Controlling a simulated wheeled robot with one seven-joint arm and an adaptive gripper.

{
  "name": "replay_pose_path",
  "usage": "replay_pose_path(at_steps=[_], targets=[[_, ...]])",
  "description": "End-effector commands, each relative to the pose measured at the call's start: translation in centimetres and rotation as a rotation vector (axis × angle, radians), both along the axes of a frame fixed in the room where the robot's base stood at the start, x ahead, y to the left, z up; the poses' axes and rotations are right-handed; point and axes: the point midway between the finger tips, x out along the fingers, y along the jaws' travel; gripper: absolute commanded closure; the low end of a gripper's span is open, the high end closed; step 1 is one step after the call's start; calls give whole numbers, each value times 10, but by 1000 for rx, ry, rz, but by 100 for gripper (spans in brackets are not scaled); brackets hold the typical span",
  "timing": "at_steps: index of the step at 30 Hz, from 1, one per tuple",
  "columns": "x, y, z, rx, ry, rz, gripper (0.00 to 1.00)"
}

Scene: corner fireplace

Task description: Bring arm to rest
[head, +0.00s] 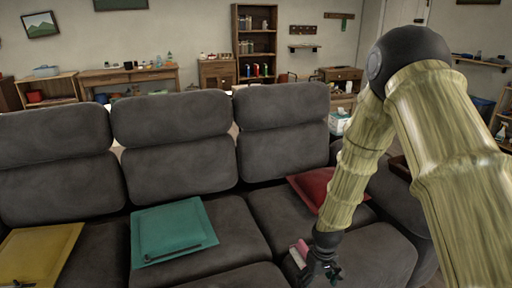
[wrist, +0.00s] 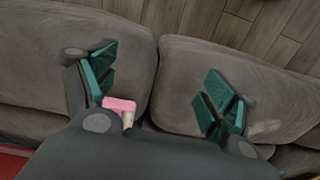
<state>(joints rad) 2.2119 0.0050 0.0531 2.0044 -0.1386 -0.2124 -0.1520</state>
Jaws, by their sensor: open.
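My arm comes in from the right in the head view and reaches down to the grey sofa (head: 270,215). My gripper (head: 326,272) is low over the front of the right seat cushion. In the wrist view my gripper (wrist: 160,88) is open, its two green-padded fingers wide apart with only sofa cushions and a seam between them. A small pink and beige object (head: 301,249) is beside my gripper. It also shows in the wrist view (wrist: 119,104), next to the left finger and partly hidden by the gripper body; I cannot tell whether it touches.
A yellow cushion (head: 38,254), a teal cushion (head: 165,225) with a dark slim item on it, and a red cushion (head: 318,186) lie on the sofa. Wooden floor (wrist: 240,28) shows past the sofa edge. A table (head: 125,76) and bookshelf (head: 256,45) stand behind.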

Motion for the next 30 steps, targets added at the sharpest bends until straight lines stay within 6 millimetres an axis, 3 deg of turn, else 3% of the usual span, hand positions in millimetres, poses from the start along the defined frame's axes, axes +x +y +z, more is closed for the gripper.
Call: replay_pose_path(at_steps=[8,11,20,24,30], targets=[[-49,1,-48,18,7,-49,15],[-77,-1,-70,24,10,-81,15],[-207,-13,-136,28,17,-221,15],[-256,-20,-148,19,14,-272,15],[-307,-27,-154,1,9,-325,15]])
